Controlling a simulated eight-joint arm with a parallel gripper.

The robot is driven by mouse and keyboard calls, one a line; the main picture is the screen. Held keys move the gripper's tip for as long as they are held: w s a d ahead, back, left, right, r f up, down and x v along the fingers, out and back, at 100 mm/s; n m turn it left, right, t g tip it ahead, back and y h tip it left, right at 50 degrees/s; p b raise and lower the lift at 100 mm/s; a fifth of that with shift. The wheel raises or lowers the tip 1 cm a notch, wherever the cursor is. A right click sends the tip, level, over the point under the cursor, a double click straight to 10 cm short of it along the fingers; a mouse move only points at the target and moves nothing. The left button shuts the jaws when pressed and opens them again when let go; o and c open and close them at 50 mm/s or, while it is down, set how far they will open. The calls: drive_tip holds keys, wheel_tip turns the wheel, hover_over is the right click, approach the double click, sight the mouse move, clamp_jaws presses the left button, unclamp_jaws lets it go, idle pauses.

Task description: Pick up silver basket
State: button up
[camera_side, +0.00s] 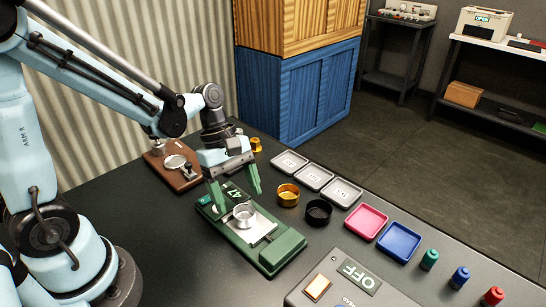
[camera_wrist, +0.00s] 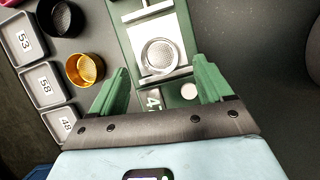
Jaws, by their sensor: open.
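The silver basket (camera_side: 244,215) is a small round metal cup sitting on the metal plate of a green fixture (camera_side: 282,253) marked 47. In the wrist view the silver basket (camera_wrist: 159,56) lies ahead of the fingertips, roughly centred between them, with its mesh bottom showing. My gripper (camera_side: 234,189) is open and empty, with green fingers pointing down above the fixture's label end. In the wrist view my gripper (camera_wrist: 160,80) has its two fingers on either side of the fixture, apart from the basket.
A gold basket (camera_side: 288,195) and a black basket (camera_side: 318,211) stand to the right. Numbered grey trays (camera_side: 314,177), a pink tray (camera_side: 366,221) and a blue tray (camera_side: 399,242) line the table's edge. A grey OFF panel (camera_side: 350,285) is in front; a brown board (camera_side: 174,168) lies behind.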

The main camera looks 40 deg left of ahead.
sight(242, 217)
drive_tip(key=shift+x, duration=1.55)
drive_tip(key=shift+d, duration=0.1)
drive_tip(key=c, duration=1.2)
drive_tip(key=shift+r, duration=0.2)
